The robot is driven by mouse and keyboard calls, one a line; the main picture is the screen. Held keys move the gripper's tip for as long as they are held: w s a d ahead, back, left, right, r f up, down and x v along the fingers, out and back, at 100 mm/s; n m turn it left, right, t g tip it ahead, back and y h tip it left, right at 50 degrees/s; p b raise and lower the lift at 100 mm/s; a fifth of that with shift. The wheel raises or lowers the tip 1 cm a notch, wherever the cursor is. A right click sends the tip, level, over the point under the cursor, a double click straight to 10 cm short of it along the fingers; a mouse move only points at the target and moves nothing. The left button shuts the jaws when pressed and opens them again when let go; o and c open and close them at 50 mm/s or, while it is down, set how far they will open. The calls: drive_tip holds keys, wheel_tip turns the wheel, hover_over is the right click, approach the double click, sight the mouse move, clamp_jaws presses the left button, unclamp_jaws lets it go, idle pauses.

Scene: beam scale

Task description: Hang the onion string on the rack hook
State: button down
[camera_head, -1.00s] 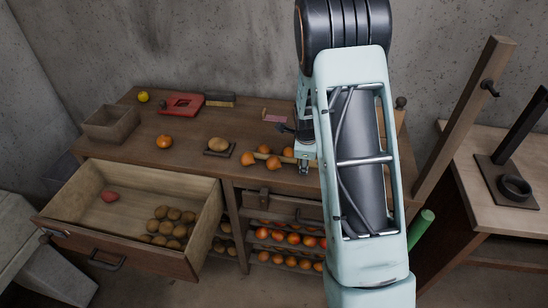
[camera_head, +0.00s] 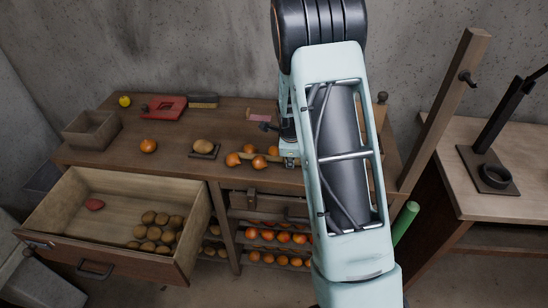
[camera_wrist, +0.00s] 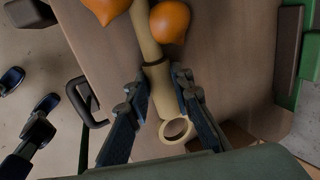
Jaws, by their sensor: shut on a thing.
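The onion string (camera_head: 258,162) is a tan braid with several orange onions and a pale ring at one end. In the head view it shows at the table's front edge; I cannot tell if it touches the top. My gripper (camera_head: 289,158), partly hidden by my arm, is at its right end. In the wrist view my gripper (camera_wrist: 157,108) is shut on the braid (camera_wrist: 160,90), with the ring (camera_wrist: 176,131) sticking out past the fingers and onions (camera_wrist: 170,22) on the far side. The rack hook (camera_head: 467,77) is a dark peg high on the wooden post (camera_head: 442,120), right of my arm.
The table (camera_head: 110,156) holds a box (camera_head: 92,130), a red scale-like item (camera_head: 164,108), a loose onion (camera_head: 148,146) and a potato (camera_head: 203,146). An open drawer (camera_head: 60,215) juts out at front left. A second table (camera_head: 450,190) stands right, with a dark stand (camera_head: 500,125).

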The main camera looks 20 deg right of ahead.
drive_tip(key=shift+w+r, duration=0.1)
drive_tip(key=shift+r, duration=0.05)
drive_tip(key=shift+r, duration=0.5)
drive_tip(key=s+a+r+b, duration=0.1)
drive_tip(key=s+a+r, duration=0.8)
drive_tip(key=s+r, duration=0.1)
drive_tip(key=shift+v, duration=0.95)
drive_tip(key=shift+d, duration=0.15)
drive_tip(key=c, duration=2.4)
unclamp_jaws()
clamp_jaws()
